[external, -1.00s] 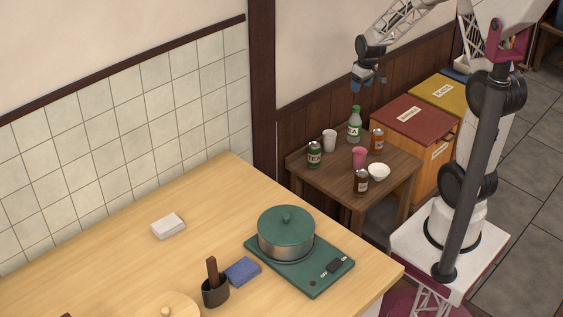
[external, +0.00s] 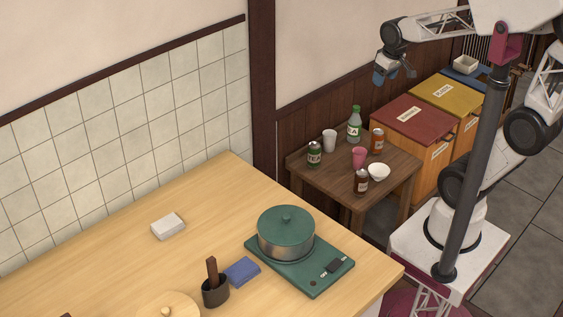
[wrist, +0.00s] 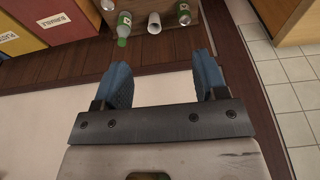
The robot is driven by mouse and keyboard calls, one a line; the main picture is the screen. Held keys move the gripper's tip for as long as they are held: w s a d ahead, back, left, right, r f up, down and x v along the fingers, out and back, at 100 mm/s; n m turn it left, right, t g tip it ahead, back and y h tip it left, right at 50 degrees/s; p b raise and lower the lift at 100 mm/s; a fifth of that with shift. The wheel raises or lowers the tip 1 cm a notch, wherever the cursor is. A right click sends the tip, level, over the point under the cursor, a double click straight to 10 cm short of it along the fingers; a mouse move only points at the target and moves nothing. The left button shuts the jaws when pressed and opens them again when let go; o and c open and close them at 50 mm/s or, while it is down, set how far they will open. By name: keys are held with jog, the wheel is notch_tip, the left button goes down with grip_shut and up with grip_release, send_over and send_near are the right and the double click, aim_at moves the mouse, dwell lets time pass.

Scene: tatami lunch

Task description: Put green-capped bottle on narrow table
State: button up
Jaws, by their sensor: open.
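The green-capped bottle (external: 354,127) stands upright at the back of the small dark wooden table (external: 336,180), among cups and cans. It also shows at the top of the wrist view (wrist: 124,24). A larger pale wooden table (external: 120,245) fills the front; I cannot tell for sure which table is the narrow one. My gripper (external: 393,76) is open and empty, high in the air to the right of the bottle, near the bins. In the wrist view its blue fingers (wrist: 163,75) are spread apart, with the bottle beyond them.
Around the bottle are a white cup (external: 329,140), a green can (external: 314,154), an orange can (external: 377,141), a pink cup (external: 359,157), a brown bottle (external: 361,181) and a white bowl (external: 379,171). Labelled bins (external: 412,117) stand right. A pot (external: 286,232) sits on the pale table.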

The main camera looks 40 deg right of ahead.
jog(key=s+a+r, duration=0.1)
jog(key=s+a, duration=0.2)
jog(key=s, duration=0.6)
jog(key=shift+s+r, duration=0.15)
jog(key=shift+r, duration=0.25)
dwell(0.7)
